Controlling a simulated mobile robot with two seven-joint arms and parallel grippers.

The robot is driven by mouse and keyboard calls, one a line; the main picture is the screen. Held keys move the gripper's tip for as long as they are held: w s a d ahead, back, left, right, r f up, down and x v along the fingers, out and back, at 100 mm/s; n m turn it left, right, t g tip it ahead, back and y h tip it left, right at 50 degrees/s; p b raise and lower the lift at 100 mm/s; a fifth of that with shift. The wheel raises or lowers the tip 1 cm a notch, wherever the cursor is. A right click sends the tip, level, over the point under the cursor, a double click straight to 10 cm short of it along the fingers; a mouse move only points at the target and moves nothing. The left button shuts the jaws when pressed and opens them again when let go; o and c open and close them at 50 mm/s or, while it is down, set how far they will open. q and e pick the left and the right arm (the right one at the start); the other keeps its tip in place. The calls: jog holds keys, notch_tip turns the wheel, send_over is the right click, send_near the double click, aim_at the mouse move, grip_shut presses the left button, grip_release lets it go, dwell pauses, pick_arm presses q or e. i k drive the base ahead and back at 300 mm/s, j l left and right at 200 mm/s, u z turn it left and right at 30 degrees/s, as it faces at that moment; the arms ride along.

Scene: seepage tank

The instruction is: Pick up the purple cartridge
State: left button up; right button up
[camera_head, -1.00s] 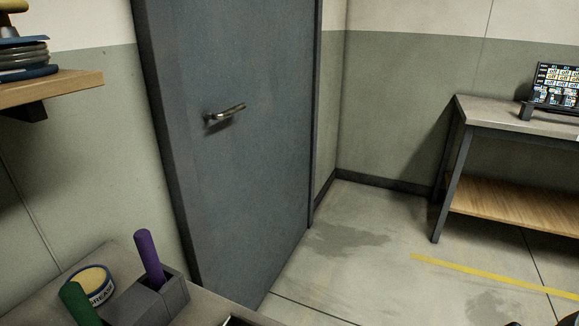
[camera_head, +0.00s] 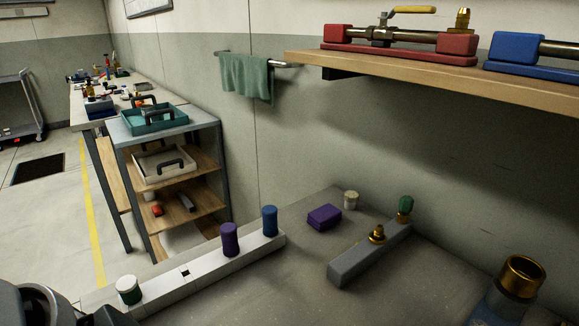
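A purple cartridge (camera_head: 230,240) stands upright in a long pale rack (camera_head: 208,262) on the worktop. A blue cartridge (camera_head: 269,222) stands just to its right in the same rack. A white cylinder with a dark green band (camera_head: 129,290) stands near the rack's left end. A square empty slot lies between the white cylinder and the purple cartridge. A dark grey rounded part of mine shows at the bottom left corner, apart from the purple cartridge. No fingertips of either gripper show.
On the worktop are a purple block (camera_head: 324,217), a corked jar (camera_head: 351,200), a grey bar with brass fittings (camera_head: 362,257) and a brass-topped bottle (camera_head: 514,285). A wall shelf (camera_head: 420,85) overhangs at right. A shelved cart (camera_head: 170,180) stands behind.

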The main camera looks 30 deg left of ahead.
aim_at(228, 230)
jog(key=u, duration=1.3)
